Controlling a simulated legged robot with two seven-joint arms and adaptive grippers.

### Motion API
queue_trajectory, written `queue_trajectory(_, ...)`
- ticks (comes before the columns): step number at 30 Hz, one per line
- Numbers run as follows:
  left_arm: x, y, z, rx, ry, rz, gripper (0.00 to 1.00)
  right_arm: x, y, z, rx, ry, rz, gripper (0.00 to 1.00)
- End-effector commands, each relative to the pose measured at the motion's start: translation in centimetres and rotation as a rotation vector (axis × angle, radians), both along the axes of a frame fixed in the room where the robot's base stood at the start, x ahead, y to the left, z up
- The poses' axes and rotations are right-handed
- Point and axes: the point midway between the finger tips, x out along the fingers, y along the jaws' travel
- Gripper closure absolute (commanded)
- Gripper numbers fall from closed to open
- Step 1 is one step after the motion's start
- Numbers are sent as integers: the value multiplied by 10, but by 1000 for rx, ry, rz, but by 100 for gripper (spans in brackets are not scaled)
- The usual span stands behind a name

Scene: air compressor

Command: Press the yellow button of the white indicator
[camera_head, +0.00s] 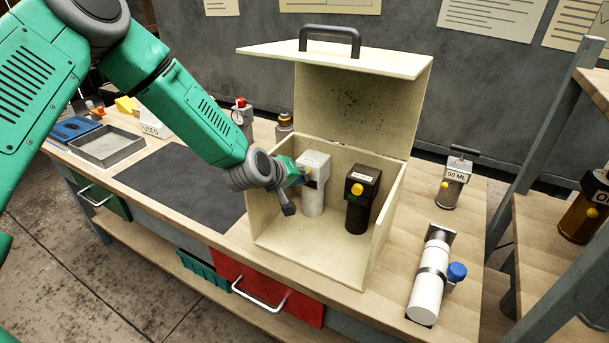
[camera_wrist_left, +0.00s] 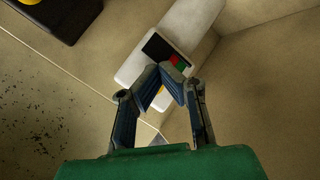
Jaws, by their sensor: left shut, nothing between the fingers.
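The white indicator (camera_head: 314,198) stands upright inside the open beige box, on the left. Its yellow button (camera_head: 308,171) shows as a small spot beside my fingers. My left gripper (camera_head: 296,184) is inside the box opening, at the front of the white indicator; its fingers are shut and empty. In the left wrist view the fingertips (camera_wrist_left: 170,76) meet over the white indicator (camera_wrist_left: 190,22), just below its dark display with red and green patches. A bit of yellow (camera_wrist_left: 160,90) shows between the fingers, mostly hidden. I cannot tell whether they touch. My right gripper is not in view.
A black indicator (camera_head: 359,208) with a yellow button stands to the right in the box. The box (camera_head: 385,232) has side walls and a raised lid (camera_head: 340,56). A white cylinder (camera_head: 428,285) and a 50 ML container (camera_head: 452,185) are on the table outside, right.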

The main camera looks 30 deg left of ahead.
Motion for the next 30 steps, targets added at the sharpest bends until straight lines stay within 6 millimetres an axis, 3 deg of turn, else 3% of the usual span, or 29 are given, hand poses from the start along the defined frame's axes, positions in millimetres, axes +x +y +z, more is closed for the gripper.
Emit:
queue_trajectory(17, 4, 1, 1, 0, -4, 2, 100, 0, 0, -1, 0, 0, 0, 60)
queue_trajectory(30, -17, 2, 1, 0, 0, 1, 100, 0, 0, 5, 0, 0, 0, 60)
